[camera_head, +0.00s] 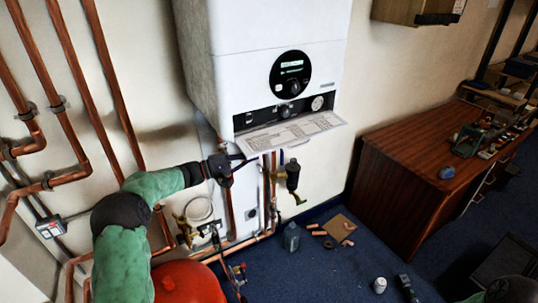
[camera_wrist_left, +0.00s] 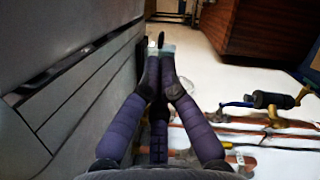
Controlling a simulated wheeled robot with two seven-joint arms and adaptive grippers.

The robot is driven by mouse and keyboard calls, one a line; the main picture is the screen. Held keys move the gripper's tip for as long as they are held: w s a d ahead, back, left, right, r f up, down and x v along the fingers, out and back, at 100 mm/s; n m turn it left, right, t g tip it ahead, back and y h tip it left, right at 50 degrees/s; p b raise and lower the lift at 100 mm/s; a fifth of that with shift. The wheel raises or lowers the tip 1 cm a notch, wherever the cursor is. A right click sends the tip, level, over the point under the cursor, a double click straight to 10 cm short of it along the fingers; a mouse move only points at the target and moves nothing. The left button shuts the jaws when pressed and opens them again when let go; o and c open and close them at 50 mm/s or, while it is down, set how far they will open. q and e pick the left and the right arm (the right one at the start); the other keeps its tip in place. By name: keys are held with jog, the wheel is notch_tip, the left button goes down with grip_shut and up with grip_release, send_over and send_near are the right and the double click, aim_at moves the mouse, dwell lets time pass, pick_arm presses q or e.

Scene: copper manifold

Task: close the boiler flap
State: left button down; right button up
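The white boiler (camera_head: 265,50) hangs on the wall. Its flap (camera_head: 295,133) hangs open at the bottom front, sticking outward, with a printed label on its upper face. The control panel (camera_head: 290,107) above it is exposed. My left gripper (camera_head: 245,160) is just below the boiler, under the flap's left end. In the left wrist view its purple fingers (camera_wrist_left: 160,70) converge with tips close together, and nothing clearly held. The boiler's grey underside fills the left of that view. Whether the fingers touch the flap cannot be told. My right gripper is not in view.
Copper pipes (camera_head: 70,120) run along the left wall. Valves and pipes (camera_head: 292,175) stand below the boiler, close to my left gripper. A red vessel (camera_head: 190,284) is below my left arm. A wooden desk (camera_head: 410,165) is at the right. Loose parts lie on the blue floor.

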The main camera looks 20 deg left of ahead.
aim_at(295, 137)
pick_arm(q)
jog(key=w+d+r+b, duration=0.3)
jog(key=w+d+b, duration=0.1)
jog(key=d, duration=0.6)
jog(key=shift+d, duration=0.1)
dwell(0.4)
jog(key=shift+s+d+r+n+p, duration=0.15)
jog(key=shift+n+p, duration=0.3)
jog(key=shift+n, duration=0.55)
jog(key=shift+s+d+r+n+t+p, duration=0.1)
jog(key=shift+n+t+p, duration=0.3)
jog(key=shift+n, duration=0.3)
